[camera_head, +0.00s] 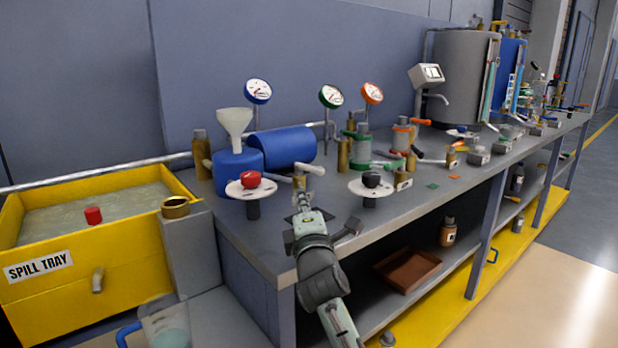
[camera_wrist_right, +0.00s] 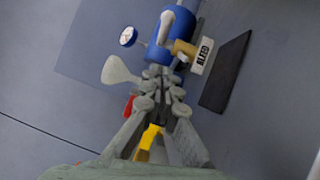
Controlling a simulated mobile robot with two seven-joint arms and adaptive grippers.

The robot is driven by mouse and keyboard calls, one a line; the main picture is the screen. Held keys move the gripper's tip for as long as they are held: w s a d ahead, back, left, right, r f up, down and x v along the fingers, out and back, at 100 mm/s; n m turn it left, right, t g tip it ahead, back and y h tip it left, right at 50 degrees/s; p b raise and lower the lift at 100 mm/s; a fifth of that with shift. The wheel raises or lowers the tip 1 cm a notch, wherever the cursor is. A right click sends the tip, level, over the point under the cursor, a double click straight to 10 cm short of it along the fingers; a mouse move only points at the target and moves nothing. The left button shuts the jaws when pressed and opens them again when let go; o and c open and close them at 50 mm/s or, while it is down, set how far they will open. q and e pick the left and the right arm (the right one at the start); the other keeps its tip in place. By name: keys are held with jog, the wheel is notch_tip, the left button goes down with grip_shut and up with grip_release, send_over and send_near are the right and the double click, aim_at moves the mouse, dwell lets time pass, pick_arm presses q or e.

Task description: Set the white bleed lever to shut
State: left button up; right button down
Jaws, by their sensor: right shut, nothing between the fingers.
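The bleed valve has a brass body (camera_wrist_right: 184,47) and a white lever (camera_wrist_right: 167,24) in the right wrist view, in front of the blue cylinder. A white label reading BLEED (camera_wrist_right: 204,55) is beside the body. In the head view the white lever (camera_head: 314,169) sits at the valve top, just beyond my right gripper (camera_head: 303,201). My right gripper is shut and empty; its fingertips (camera_wrist_right: 160,76) appear just short of the valve in the wrist view. Contact cannot be told. The gripper partly hides the valve's lower part in the head view. My left gripper is not in view.
A red knob (camera_head: 250,179) on a white disc is left of the gripper, and a black knob (camera_head: 371,179) on a white disc is right. A blue cylinder (camera_head: 284,146) and white funnel (camera_head: 234,121) stand behind. A yellow spill tray (camera_head: 60,296) is at left.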

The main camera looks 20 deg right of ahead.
aim_at(307, 170)
jog(key=x, duration=0.5)
jog(key=shift+w+d+r, duration=0.15)
jog(key=shift+w+d, duration=0.1)
jog(key=shift+w, duration=0.05)
jog(key=shift+w+d+r+p, duration=0.2)
jog(key=shift+w+d+p, duration=0.3)
jog(key=shift+d, duration=0.4)
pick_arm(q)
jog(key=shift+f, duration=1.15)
pick_arm(e)
jog(key=shift+w+d, duration=0.4)
jog(key=shift+d, duration=0.05)
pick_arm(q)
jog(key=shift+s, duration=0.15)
pick_arm(e)
jog(key=shift+w, duration=0.1)
